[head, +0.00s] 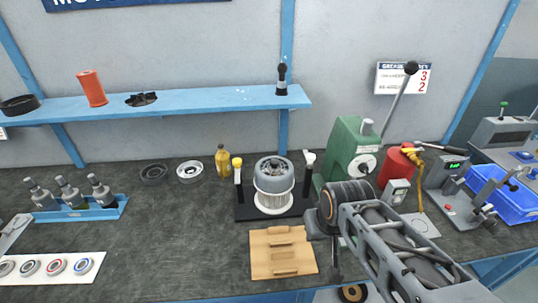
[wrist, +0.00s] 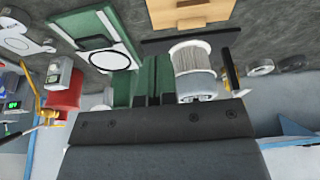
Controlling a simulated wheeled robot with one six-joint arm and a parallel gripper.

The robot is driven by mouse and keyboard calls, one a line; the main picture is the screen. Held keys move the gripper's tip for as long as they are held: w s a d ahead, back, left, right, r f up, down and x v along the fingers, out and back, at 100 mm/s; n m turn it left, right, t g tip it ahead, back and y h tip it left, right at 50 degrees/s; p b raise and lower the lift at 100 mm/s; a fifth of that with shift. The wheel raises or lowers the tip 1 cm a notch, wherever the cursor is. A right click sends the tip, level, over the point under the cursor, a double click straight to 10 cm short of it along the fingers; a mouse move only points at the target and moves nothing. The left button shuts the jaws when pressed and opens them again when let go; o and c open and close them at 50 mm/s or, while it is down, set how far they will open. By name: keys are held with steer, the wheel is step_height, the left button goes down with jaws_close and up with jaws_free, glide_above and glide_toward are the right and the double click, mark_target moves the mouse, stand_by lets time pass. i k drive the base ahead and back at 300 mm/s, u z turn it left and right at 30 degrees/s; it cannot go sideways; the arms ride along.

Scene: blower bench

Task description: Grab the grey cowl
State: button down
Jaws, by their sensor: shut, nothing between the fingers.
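A grey, slotted domed cap (head: 274,168), which looks like the grey cowl, sits on top of a pale ribbed cylindrical body (head: 274,200) on a black base in the middle of the bench. In the wrist view the ribbed body (wrist: 192,58) appears upside down, with the grey cap (wrist: 201,88) at its lower end, partly hidden by my gripper's dark body. My gripper (head: 337,272) is right of and in front of the cap, apart from it, pointing down. Its fingers (wrist: 153,88) are shut and empty.
A wooden block (head: 283,252) lies in front of the black base (head: 242,210). A green press (head: 350,145) and red canister (head: 398,165) stand right. A yellow bottle (head: 222,161) stands left of the base; a blue shelf (head: 200,103) runs above.

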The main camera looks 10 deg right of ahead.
mark_target(270, 184)
steer(key=u, duration=0.75)
steer(key=k, duration=1.05)
steer(key=u, duration=1.85)
steer(key=i, duration=1)
steer(key=z, duration=1.15)
steer(key=i, duration=0.6)
steer(key=z, duration=0.75)
